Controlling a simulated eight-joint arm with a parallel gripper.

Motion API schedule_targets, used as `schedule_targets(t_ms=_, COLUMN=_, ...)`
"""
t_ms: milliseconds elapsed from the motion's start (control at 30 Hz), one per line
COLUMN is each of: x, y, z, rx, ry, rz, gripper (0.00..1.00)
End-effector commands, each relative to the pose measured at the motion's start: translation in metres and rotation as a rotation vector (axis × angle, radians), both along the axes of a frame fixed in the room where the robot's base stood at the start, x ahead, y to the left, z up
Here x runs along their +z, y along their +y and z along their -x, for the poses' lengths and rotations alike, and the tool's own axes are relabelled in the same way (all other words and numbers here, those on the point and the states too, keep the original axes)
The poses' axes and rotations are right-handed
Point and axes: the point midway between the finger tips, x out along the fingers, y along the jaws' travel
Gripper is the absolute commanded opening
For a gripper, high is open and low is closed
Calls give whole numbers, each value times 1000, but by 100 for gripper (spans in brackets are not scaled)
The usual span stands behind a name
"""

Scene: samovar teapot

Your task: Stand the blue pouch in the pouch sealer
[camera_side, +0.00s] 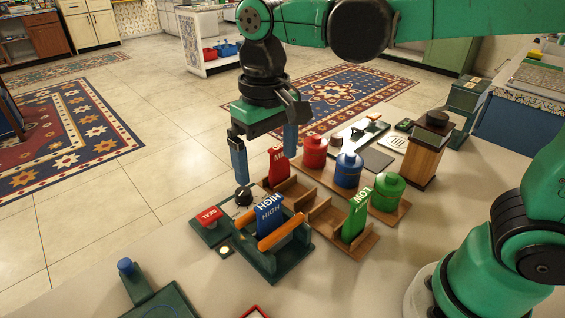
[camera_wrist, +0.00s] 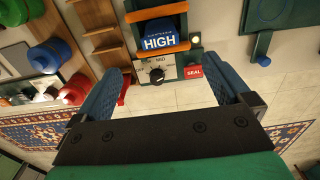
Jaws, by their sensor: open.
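The blue pouch (camera_side: 269,209), marked HIGH, stands roughly upright in the green pouch sealer (camera_side: 264,262), between its orange bars. In the wrist view the pouch (camera_wrist: 160,40) sits between the bars, beyond the sealer's dial panel. Its lower end is hidden. My gripper (camera_side: 265,168) is open and empty, above and behind the sealer, apart from the pouch. In the wrist view its two blue fingers (camera_wrist: 167,80) are spread wide, with the dial panel between and beyond them.
A red MID pouch (camera_side: 277,166) and a green LOW pouch (camera_side: 355,214) stand in the wooden rack (camera_side: 322,213) beside the sealer. Red (camera_side: 314,152), blue (camera_side: 348,171) and green (camera_side: 387,192) canisters stand behind. A red SEAL button (camera_side: 209,215) and black dial (camera_side: 243,195) adjoin the sealer.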

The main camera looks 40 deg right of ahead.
Motion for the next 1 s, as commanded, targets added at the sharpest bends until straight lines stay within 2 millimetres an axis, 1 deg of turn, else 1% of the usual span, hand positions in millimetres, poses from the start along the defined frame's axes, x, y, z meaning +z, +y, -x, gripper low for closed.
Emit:
schedule_targets(t_ms=33, x=5, y=0, z=0, rx=0, ry=0, rz=0, gripper=97)
schedule_targets(t_ms=133, x=12, y=0, z=1, rx=0, ry=-1, rz=0, gripper=97)
schedule_targets(t_ms=267, x=12, y=-10, z=3, rx=-4, ry=-49, rz=-15, gripper=97)
schedule_targets(t_ms=367, x=6, y=-30, z=8, rx=-8, ry=-158, rz=-38, gripper=97)
schedule_targets(t_ms=500, x=-9, y=-61, z=17, rx=-9, ry=-360, rz=-47, gripper=97)
schedule_targets(t_ms=600, x=-20, y=-79, z=23, rx=-7, ry=-484, rz=-32, gripper=97)
schedule_targets(t_ms=700, x=-27, y=-90, z=27, rx=-5, ry=-570, rz=-13, gripper=97)
schedule_targets(t_ms=833, x=-31, y=-95, z=28, rx=-2, ry=-618, rz=0, gripper=97)
schedule_targets(t_ms=1000, x=-31, y=-96, z=28, rx=0, ry=-623, rz=1, gripper=97)
